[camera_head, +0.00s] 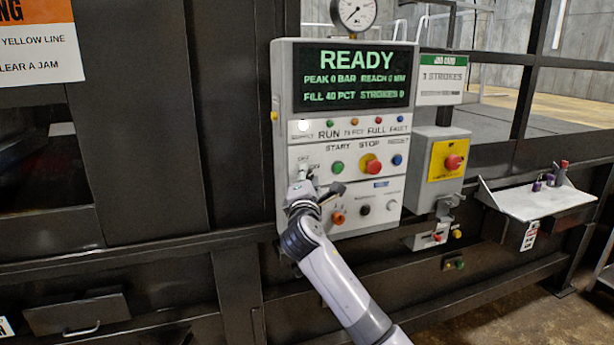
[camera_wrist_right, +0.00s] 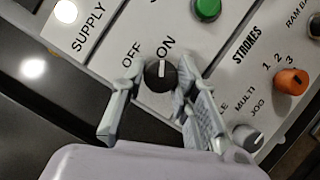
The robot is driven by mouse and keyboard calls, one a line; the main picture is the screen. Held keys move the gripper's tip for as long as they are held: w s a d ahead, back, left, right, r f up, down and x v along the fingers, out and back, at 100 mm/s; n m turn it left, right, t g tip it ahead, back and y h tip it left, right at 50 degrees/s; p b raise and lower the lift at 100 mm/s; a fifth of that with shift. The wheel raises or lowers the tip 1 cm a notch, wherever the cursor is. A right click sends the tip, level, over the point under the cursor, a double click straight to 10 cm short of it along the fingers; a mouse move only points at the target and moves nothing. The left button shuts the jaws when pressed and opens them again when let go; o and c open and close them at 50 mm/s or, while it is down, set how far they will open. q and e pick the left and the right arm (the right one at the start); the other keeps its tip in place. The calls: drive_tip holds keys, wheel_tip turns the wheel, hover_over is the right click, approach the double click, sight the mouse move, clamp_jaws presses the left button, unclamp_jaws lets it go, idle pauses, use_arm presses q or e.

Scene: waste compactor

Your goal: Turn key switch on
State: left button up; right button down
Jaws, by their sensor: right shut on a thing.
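The key switch (camera_wrist_right: 160,75) is a round black knob with a white pointer line, on the white panel between the SUPPLY label and the STROKES selector. OFF and ON are printed above it. In the right wrist view its pointer line is directed toward ON. My right gripper (camera_wrist_right: 157,84) has one finger on each side of the knob and is shut on it. In the head view my right gripper (camera_head: 305,186) is at the left side of the panel and covers the switch. My left gripper is not in view.
The control panel (camera_head: 283,100) has a screen reading READY. A green start button (camera_head: 337,168), a red stop button (camera_head: 374,166) and an orange selector (camera_head: 338,218) are close to my gripper. An emergency stop box (camera_head: 420,155) and a small shelf (camera_head: 530,203) stand at right.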

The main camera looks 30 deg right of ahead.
drive_tip(key=shift+f+m, duration=0.1)
drive_tip(key=shift+m, duration=0.2)
idle(0.4)
drive_tip(key=c, duration=1.3)
unclamp_jaws()
drive_tip(key=shift+d, duration=0.1)
drive_tip(key=v, duration=1.2)
